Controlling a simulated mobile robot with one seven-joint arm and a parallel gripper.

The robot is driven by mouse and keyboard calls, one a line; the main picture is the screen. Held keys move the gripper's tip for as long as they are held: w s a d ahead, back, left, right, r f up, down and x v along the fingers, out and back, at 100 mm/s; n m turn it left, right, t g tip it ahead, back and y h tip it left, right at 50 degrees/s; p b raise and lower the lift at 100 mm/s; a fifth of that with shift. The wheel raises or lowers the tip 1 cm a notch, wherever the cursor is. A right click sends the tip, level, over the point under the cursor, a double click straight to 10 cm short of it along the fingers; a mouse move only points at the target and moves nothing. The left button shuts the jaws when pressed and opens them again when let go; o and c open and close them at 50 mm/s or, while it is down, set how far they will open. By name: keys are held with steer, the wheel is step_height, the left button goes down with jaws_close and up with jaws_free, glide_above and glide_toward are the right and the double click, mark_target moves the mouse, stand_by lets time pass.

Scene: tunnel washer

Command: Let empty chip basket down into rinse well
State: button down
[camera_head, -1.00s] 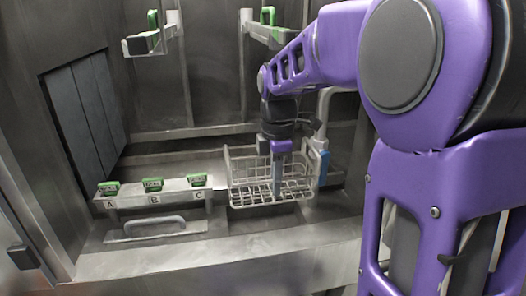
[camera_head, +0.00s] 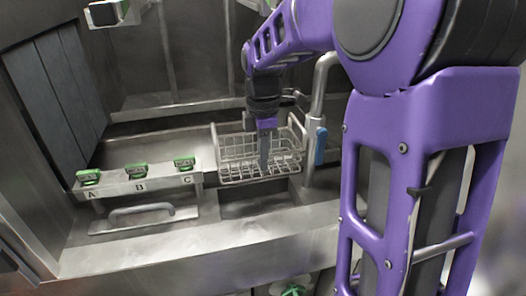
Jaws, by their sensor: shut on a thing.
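The empty wire chip basket (camera_head: 235,150) hangs, roughly level, behind and above a dark rectangular opening in the steel deck, which looks like the rinse well (camera_head: 252,205). My gripper (camera_head: 264,162) points down at the basket and is shut on it. The fingers cover part of the basket's mesh, and the exact spot they grip is hard to see. The basket looks clear of the opening, but its height above it cannot be told.
A steel ledge (camera_head: 140,186) with green-topped clips marked A, B and C stands left of the basket. A handled cover (camera_head: 140,214) lies in front of it. A pipe with a blue lever (camera_head: 320,146) rises close to the basket's right. A steel front edge (camera_head: 200,248) runs below.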

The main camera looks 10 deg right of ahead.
mark_target(263, 177)
steer(key=shift+f, duration=2)
steer(key=shift+f+b, duration=4.15)
steer(key=shift+f, duration=1.1)
steer(key=c, duration=0.9)
jaws_free()
steer(key=shift+f, duration=0.1)
